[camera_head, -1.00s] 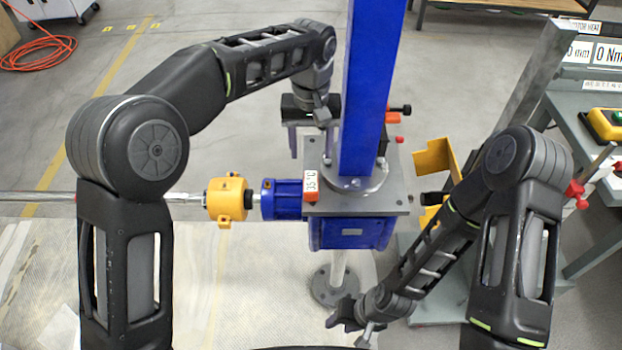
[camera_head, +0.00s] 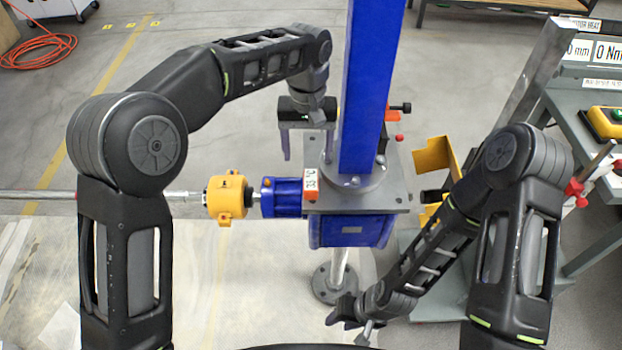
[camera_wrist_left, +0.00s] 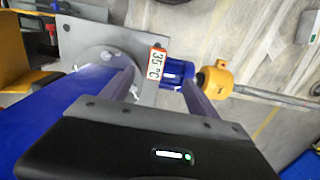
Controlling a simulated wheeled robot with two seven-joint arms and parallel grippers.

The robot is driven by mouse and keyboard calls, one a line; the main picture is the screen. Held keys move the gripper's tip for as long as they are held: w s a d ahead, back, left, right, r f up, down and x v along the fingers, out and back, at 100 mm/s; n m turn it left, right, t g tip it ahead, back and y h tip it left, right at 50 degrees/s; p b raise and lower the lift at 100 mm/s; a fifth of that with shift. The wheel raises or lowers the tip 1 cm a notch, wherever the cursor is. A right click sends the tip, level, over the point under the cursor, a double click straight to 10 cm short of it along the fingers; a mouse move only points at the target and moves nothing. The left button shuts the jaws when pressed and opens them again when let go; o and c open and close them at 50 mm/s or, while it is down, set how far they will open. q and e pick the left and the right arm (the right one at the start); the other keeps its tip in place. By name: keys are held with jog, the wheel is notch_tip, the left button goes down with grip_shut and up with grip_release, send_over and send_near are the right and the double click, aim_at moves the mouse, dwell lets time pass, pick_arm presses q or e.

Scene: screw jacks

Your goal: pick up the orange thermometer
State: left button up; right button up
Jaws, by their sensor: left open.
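The orange thermometer (camera_head: 311,184), a small block with a white temperature display, sits at the front left edge of the grey plate of the screw jack. In the left wrist view the thermometer (camera_wrist_left: 157,64) lies at the plate's edge beside the blue cylinder, between the fingers as seen from the wrist. My left gripper (camera_head: 307,157) points down, open and empty, its fingertips behind the thermometer in the head view and apart from it. My right gripper (camera_head: 347,316) is low in front of the jack, well away from the thermometer; its jaws are unclear.
The blue column (camera_head: 364,90) rises just right of my left gripper. A blue cylinder (camera_head: 282,198) and a yellow coupling (camera_head: 227,199) on a shaft extend left of the thermometer. A yellow bracket (camera_head: 434,155) is at the right. Another orange part (camera_head: 393,115) is behind the column.

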aim_at(310, 180)
pick_arm(q)
jog(key=o, duration=0.3)
jog(key=f+m, duration=0.1)
jog(key=m, duration=0.2)
jog(key=shift+a+f, duration=0.1)
jog(key=shift+f, duration=0.1)
jog(key=shift+o, duration=0.5)
jog(key=m, duration=0.3)
jog(key=f+m, duration=0.1)
jog(key=m, duration=0.2)
jog(key=shift+s+f, duration=0.15)
jog(key=m, duration=0.5)
jog(key=shift+d+f, duration=0.25)
jog(key=shift+f, duration=0.1)
jog(key=m, duration=0.3)
jog(key=shift+w+m, duration=0.2)
jog(key=shift+m, duration=0.2)
jog(key=shift+f, duration=0.1)
jog(key=shift+f+p, duration=0.3)
jog(key=shift+f, duration=0.9)
